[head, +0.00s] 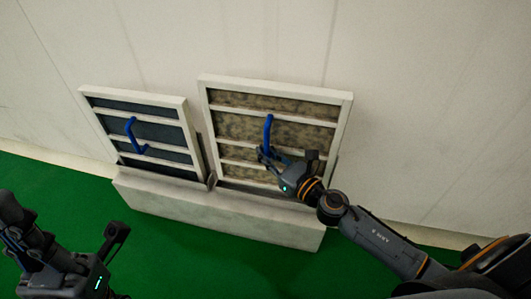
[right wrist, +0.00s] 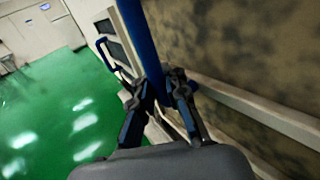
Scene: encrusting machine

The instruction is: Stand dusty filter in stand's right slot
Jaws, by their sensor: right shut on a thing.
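The dusty filter (head: 236,131) has a white frame, mottled brown panels and a blue handle (head: 268,130). It is at the right slot of the pale stand (head: 220,212), tilted slightly back towards the wall. Its lower edge meets the slot, but I cannot tell how deep it sits; my gripper and arm hide its lower right part. My right gripper (head: 268,153) is shut on the lower part of the blue handle, which also shows between the fingers in the right wrist view (right wrist: 142,45). My left gripper is only partly in view at bottom left, its fingertips out of frame.
A clean filter (head: 159,141) with dark panels and a blue handle stands in the left slot, close beside the dusty one. A pale wall (head: 400,80) rises behind. Green floor (head: 190,265) in front of the stand is clear.

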